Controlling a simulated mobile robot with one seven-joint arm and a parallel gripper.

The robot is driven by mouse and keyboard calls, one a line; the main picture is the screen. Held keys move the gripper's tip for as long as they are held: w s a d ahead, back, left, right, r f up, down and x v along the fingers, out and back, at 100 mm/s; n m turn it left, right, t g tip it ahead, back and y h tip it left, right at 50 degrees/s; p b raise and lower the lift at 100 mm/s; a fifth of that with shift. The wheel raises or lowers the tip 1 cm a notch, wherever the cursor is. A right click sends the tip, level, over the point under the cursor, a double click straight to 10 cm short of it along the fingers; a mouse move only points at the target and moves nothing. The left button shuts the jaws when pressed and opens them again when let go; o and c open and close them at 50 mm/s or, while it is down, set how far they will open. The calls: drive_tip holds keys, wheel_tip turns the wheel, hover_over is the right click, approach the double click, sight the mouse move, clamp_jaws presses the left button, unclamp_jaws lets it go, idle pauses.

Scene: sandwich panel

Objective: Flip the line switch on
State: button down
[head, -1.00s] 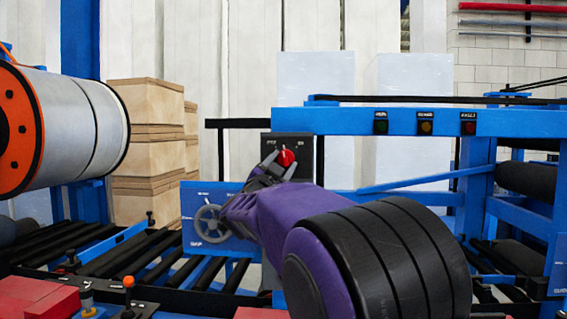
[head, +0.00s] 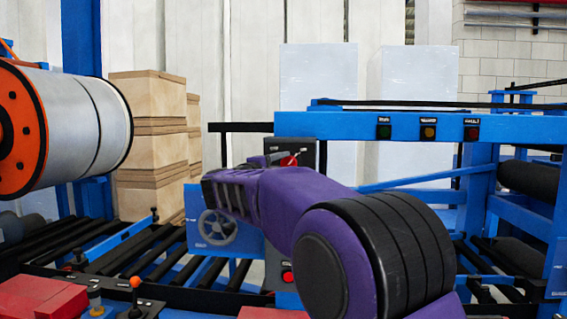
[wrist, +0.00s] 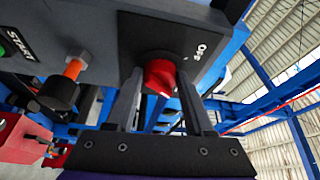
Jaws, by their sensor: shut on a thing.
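The line switch is a red rotary knob (wrist: 160,74) on a dark control box (wrist: 128,32), with a white label beside it. The wrist view shows my gripper (wrist: 160,88) with one grey finger on each side of the knob, shut on it. In the head view, the box (head: 309,150) stands below the left end of the blue beam. The knob (head: 290,161) is mostly hidden there behind my gripper (head: 284,157) and purple wrist. I cannot tell which position the knob points to.
An orange-stemmed control (wrist: 74,68) juts out near the "START" label in the wrist view. A blue beam (head: 345,124) with small indicators runs to the right. A handwheel (head: 218,226) on a blue plate is left of my arm. A large roll (head: 88,128) is far left.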

drive_tip(key=shift+m+g, duration=0.3)
drive_tip(key=shift+m, duration=0.3)
drive_tip(key=shift+p, duration=0.3)
drive_tip(key=shift+c, duration=1.4)
unclamp_jaws()
drive_tip(key=b+v, duration=0.1)
drive_tip(key=v, duration=1.6)
drive_tip(key=shift+s+r+b, duration=0.15)
drive_tip(key=shift+s+b, duration=0.05)
drive_tip(key=shift+b, duration=0.1)
